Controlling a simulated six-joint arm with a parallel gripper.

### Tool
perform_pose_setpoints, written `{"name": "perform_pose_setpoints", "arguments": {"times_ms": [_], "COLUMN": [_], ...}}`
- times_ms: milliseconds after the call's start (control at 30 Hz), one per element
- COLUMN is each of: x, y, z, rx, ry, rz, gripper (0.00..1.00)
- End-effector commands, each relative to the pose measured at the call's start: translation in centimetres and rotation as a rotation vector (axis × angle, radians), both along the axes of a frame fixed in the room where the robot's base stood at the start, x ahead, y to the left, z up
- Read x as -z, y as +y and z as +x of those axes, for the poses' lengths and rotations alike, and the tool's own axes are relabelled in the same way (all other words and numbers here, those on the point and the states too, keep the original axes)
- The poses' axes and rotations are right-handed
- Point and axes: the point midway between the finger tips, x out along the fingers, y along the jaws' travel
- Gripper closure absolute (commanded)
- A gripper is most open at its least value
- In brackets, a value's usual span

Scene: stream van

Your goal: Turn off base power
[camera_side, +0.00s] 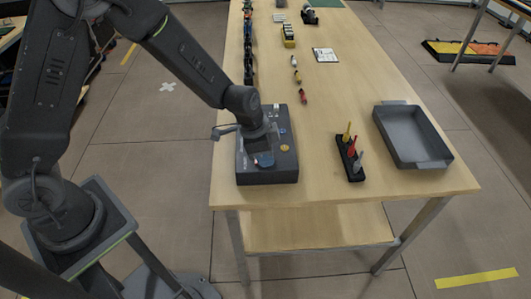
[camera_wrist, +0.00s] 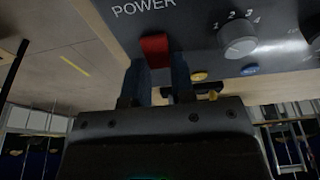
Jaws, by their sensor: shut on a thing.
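A dark grey control box (camera_side: 267,177) sits at the near left end of the wooden table. Its panel (camera_wrist: 205,30) fills the top of the wrist view, with the white word POWER beside a red switch (camera_wrist: 154,46). My gripper (camera_side: 255,150) is down at the box. In the wrist view my gripper (camera_wrist: 156,70) has one finger on each side of the red switch and is shut on it. Whether the switch is on or off, I cannot tell.
The panel also has a numbered grey knob (camera_wrist: 238,38), a yellow button (camera_wrist: 199,76) and a blue button (camera_wrist: 249,70). A rack with coloured tools (camera_side: 350,155) and a grey tray (camera_side: 412,137) stand to the right. Bare table lies between box and rack.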

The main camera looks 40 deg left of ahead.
Motion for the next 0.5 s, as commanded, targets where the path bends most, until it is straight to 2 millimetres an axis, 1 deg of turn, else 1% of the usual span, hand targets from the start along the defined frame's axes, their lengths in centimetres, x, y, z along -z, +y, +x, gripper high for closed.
{"name": "perform_pose_setpoints", "arguments": {"times_ms": [133, 167, 400, 500], "x": [-0.07, -0.07, -0.05, -0.04], "y": [-0.08, -0.07, -0.01, 0.01], "z": [0.04, 0.04, 0.05, 0.04], "rx": [0.002, 0.002, 0.0, 0.0], "ry": [-0.001, -0.001, 0.0, 0.0], "rz": [0.0, 0.0, 0.0, 0.0], "gripper": [1.0, 0.74, 0.51, 0.51]}}
